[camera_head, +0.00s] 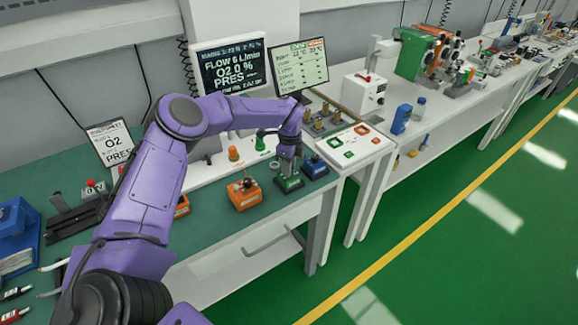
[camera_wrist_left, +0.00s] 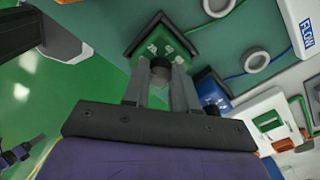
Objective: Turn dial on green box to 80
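The green box (camera_head: 289,183) stands near the front edge of the teal bench, between an orange box and a blue box. In the left wrist view, the green box (camera_wrist_left: 165,38) shows white markings on its top and a dark round dial (camera_wrist_left: 160,69). My left gripper (camera_head: 289,164) is directly above the box, pointing down. In the left wrist view, the fingers of my left gripper (camera_wrist_left: 160,76) flank the dial and appear closed on its sides. The dial's pointer and exact setting cannot be read. My right gripper is not in view.
The orange box (camera_head: 244,194) with a dial stands left of the green box, and the blue box (camera_head: 315,167) close to its right. Behind are two screens, one a black display (camera_head: 231,68) reading FLOW 6 L/min. Green floor lies beyond the bench edge.

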